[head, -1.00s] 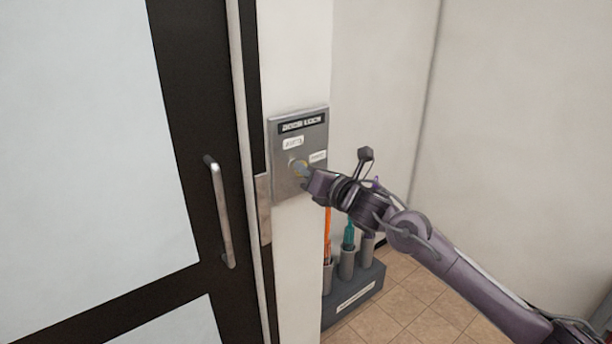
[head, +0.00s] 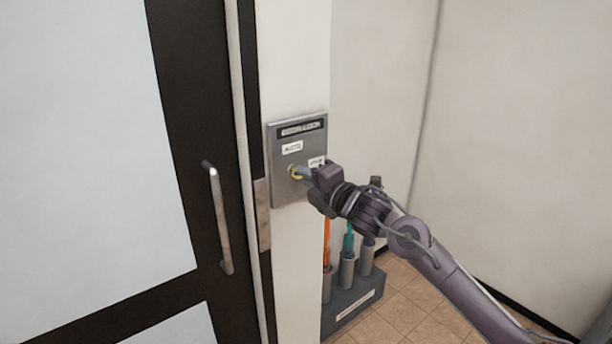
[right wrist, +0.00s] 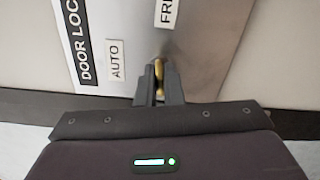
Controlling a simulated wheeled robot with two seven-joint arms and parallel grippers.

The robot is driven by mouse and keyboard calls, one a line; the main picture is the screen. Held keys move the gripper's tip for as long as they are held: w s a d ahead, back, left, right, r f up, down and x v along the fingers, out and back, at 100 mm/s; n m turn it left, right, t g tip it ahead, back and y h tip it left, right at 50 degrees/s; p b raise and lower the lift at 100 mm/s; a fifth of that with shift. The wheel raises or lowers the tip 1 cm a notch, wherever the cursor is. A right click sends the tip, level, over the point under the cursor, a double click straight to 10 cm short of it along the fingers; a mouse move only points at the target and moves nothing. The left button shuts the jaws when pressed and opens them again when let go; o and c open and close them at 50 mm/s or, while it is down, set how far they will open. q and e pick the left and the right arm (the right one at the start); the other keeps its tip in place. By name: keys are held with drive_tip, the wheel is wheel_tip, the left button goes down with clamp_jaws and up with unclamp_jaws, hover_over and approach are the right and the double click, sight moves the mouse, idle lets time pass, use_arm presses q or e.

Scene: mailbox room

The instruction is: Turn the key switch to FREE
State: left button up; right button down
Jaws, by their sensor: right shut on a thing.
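The key switch (head: 293,171) sits on a metal plate (head: 283,188) on the white wall post, right of the door. In the right wrist view the plate (right wrist: 205,55) carries the labels DOOR LOCK, AUTO (right wrist: 116,60) and a cut-off FRE label (right wrist: 167,14). My right gripper (head: 304,174) reaches the switch from the right. In the right wrist view its fingers (right wrist: 158,88) are shut on the brass-coloured key part (right wrist: 158,70), which they mostly hide. The key's exact pointing direction cannot be told. My left gripper is not in view.
A dark-framed glass door (head: 165,120) with a vertical metal handle (head: 220,220) stands left of the plate. Below my arm, a grey rack (head: 352,306) on the tiled floor holds orange and teal items in tubes. Bare wall lies to the right.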

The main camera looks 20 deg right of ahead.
drive_tip(key=shift+f+m, duration=0.1)
drive_tip(key=shift+m, duration=1)
drive_tip(key=c, duration=1.6)
unclamp_jaws()
drive_tip(key=shift+o, duration=0.2)
drive_tip(key=b+v, duration=0.2)
drive_tip(key=v, duration=0.5)
drive_tip(key=shift+s+d, duration=0.15)
drive_tip(key=shift+s, duration=0.2)
